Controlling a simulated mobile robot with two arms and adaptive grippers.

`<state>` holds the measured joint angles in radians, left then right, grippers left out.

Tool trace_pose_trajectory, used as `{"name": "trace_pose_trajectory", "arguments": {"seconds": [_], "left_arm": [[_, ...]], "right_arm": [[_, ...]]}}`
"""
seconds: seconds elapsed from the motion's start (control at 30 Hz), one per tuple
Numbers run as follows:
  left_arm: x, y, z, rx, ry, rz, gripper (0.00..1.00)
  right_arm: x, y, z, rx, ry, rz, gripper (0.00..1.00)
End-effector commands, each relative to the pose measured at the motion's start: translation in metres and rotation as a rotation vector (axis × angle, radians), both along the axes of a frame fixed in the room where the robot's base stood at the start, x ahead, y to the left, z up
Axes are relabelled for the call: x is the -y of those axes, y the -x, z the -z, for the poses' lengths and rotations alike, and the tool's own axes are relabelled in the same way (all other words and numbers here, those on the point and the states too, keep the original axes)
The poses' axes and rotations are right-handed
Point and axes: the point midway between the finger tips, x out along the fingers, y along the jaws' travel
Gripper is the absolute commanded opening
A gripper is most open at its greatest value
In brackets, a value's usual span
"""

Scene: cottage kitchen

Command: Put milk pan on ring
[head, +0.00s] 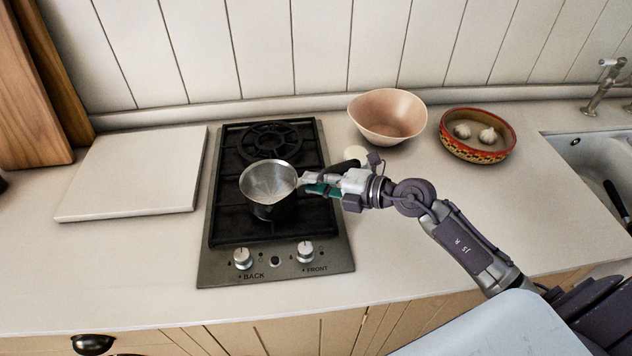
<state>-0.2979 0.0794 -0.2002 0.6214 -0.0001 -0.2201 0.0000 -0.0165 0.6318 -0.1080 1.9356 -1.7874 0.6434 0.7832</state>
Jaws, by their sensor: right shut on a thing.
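The milk pan (269,183) is a small steel saucepan, upright and looking empty. It is over the front part of the two-ring gas hob (222,262), and I cannot tell if its base touches the grate. The back ring (272,139) is bare; the front ring is hidden under the pan. My right gripper (311,183) reaches in from the right and is shut on the pan's handle, which its fingers mostly cover. My left gripper is not in view.
A pale board (135,172) lies left of the hob. A pinkish bowl (388,115) and a patterned dish (478,134) with garlic stand to the right, and a small pale object (356,154) sits behind my gripper. A sink (597,165) is far right. The counter front right is clear.

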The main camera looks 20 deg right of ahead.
Motion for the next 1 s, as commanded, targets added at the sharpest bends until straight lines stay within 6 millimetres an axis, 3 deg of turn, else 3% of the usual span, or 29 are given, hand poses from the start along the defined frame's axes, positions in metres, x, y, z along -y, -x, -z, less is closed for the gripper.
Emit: {"name": "trace_pose_trajectory", "arguments": {"seconds": [0.27, 0.3, 0.47, 0.8, 1.0], "left_arm": [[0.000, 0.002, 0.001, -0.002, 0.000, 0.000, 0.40], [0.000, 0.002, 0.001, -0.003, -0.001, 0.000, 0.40], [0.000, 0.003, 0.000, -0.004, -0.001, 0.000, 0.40], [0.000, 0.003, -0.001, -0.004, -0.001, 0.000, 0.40], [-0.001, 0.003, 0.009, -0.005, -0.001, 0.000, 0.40]], "right_arm": [[0.000, 0.000, 0.000, 0.002, -0.002, 0.001, 0.00], [0.000, 0.000, 0.002, 0.000, -0.001, 0.000, 0.22], [0.000, 0.000, 0.002, 0.001, -0.001, 0.000, 0.45], [0.000, 0.000, -0.003, 0.002, 0.000, 0.001, 0.45], [0.020, 0.022, -0.006, -0.002, 0.004, 0.000, 0.45]]}}
